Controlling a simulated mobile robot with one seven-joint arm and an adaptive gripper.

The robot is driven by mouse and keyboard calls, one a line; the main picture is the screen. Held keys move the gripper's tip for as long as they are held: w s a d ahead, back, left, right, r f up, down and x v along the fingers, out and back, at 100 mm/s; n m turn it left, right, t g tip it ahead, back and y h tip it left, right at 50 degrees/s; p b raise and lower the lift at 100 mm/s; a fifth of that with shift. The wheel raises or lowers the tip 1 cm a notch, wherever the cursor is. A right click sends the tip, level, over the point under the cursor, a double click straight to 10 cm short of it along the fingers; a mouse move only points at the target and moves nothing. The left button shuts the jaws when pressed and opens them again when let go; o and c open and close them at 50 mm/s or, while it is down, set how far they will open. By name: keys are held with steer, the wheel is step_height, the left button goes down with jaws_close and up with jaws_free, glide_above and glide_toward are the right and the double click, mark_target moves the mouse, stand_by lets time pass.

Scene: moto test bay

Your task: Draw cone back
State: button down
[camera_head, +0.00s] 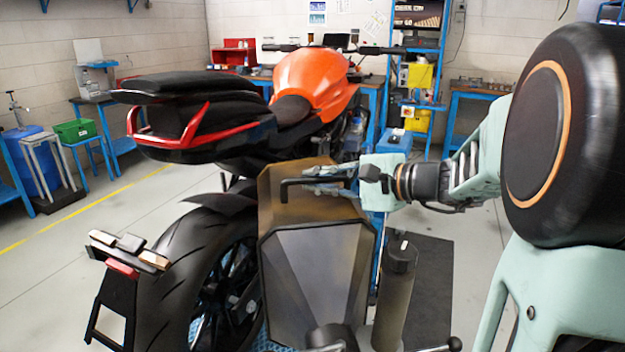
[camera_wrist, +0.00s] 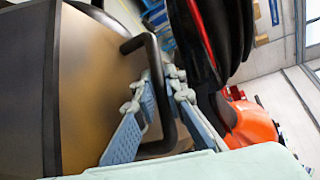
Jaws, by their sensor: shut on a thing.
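The cone (camera_head: 310,265) is a large faceted hood, brown on top with a dark grey flat face, standing beside the motorcycle's rear wheel. A black bar handle (camera_head: 289,182) is fixed to its upper part. My gripper (camera_head: 335,178) reaches in from the right and is shut on this handle. In the wrist view the handle (camera_wrist: 136,44) passes between the two blue-padded fingers of my gripper (camera_wrist: 164,85), and the cone's brown side (camera_wrist: 95,90) lies to the left. The cone's far side is hidden.
An orange motorcycle (camera_head: 305,80) with a black tail case (camera_head: 190,110) stands close behind the cone. Its rear wheel (camera_head: 190,270) is just left of the cone. A dark cylinder (camera_head: 394,295) stands in front at right. A dark floor mat (camera_head: 430,280) lies right of it.

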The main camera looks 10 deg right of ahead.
mark_target(321, 208)
steer(key=s, duration=0.3)
steer(key=shift+s+b, duration=0.2)
steer(key=shift+b, duration=0.2)
steer(key=shift+f, duration=0.1)
steer(key=c, duration=2)
jaws_free()
steer(key=shift+s, duration=0.2)
steer(key=shift+o, duration=0.2)
steer(key=v, duration=1.2)
